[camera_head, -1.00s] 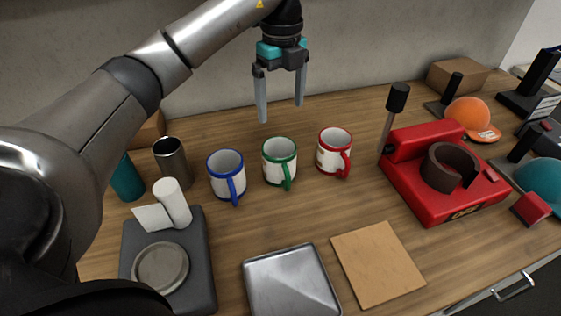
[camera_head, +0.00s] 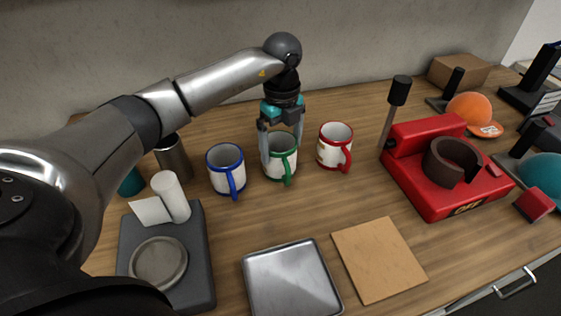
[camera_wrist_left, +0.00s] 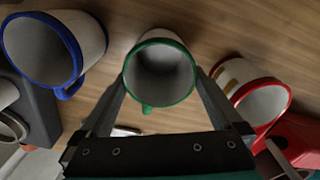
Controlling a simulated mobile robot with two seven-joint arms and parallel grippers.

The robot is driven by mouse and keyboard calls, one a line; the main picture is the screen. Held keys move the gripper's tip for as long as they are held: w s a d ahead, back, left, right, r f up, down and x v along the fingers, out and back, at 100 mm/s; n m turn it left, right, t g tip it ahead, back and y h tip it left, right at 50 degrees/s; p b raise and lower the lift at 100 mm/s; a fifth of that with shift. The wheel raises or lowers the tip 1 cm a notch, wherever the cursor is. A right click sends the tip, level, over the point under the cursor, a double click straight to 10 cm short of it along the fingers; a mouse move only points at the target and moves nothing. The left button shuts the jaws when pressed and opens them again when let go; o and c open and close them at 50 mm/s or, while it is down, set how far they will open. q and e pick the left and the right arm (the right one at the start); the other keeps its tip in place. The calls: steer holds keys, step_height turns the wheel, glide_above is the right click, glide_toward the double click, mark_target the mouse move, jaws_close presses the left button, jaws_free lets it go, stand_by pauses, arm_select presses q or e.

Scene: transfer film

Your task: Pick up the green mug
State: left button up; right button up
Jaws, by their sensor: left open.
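The green mug (camera_head: 281,163), white with a green rim and handle, stands upright on the wooden table between the blue mug (camera_head: 226,170) and the red mug (camera_head: 335,147). My left gripper (camera_head: 283,152) points down over it, open, with a finger on either side of the mug. In the left wrist view the green mug (camera_wrist_left: 160,72) sits between the fingertips, its handle towards the gripper. I cannot tell whether the fingers touch it. My right gripper does not show.
A metal tray (camera_head: 290,280) and a cork board (camera_head: 379,259) lie in front. A red heat press (camera_head: 445,170) stands to the right. A dark scale-like plate (camera_head: 205,250) with a white roll (camera_head: 172,196) and a steel cup (camera_head: 172,158) are at the left.

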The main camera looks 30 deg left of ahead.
arm_select(q)
steer(key=shift+c, duration=0.2)
steer(key=shift+r, duration=0.1)
jaws_close()
stand_by(0.5)
